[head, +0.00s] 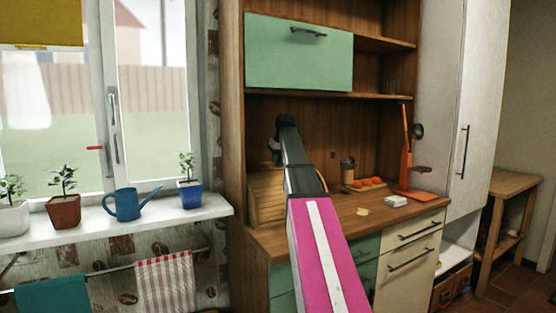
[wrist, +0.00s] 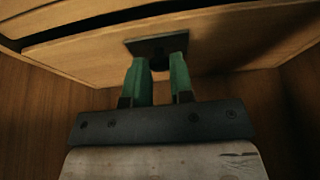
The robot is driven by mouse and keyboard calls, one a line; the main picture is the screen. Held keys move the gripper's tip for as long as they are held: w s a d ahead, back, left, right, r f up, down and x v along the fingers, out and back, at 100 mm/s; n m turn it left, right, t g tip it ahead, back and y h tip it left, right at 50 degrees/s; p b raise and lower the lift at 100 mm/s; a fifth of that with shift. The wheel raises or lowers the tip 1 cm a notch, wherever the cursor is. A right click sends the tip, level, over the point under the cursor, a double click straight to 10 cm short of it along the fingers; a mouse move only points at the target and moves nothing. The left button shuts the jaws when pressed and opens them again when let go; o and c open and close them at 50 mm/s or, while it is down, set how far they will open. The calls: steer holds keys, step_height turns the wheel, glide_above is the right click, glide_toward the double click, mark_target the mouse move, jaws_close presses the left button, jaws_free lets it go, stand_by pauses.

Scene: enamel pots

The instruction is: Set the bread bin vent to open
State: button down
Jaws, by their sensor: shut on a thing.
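The bread bin (head: 266,200) is a light wooden box with a slatted curved front. It stands on the cabinet worktop at the left, partly behind my arm. In the wrist view, a light wooden body (wrist: 85,50), seemingly the bread bin, fills the top. A dark plate with a small dark knob, seemingly the vent (wrist: 146,46), sits on it. My gripper (wrist: 159,64) has green fingers shut on the knob, one on each side. The vent's setting cannot be told. In the head view, my gripper (head: 276,150) is small and mostly hidden by my arm's end.
A jar (head: 347,169), a board of orange fruit (head: 371,183) and an orange lamp (head: 407,160) stand right of my arm on the worktop (head: 400,213). A shelf (head: 375,97) and green cupboard door (head: 298,52) are above. Wooden cabinet walls are close around the gripper.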

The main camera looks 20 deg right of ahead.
steer(key=a, duration=0.4)
steer(key=shift+s, duration=0.4)
steer(key=c, duration=1)
jaws_free()
steer(key=shift+r, duration=0.15)
steer(key=v, duration=0.7)
steer(key=shift+r, duration=0.15)
steer(key=shift+s, duration=0.1)
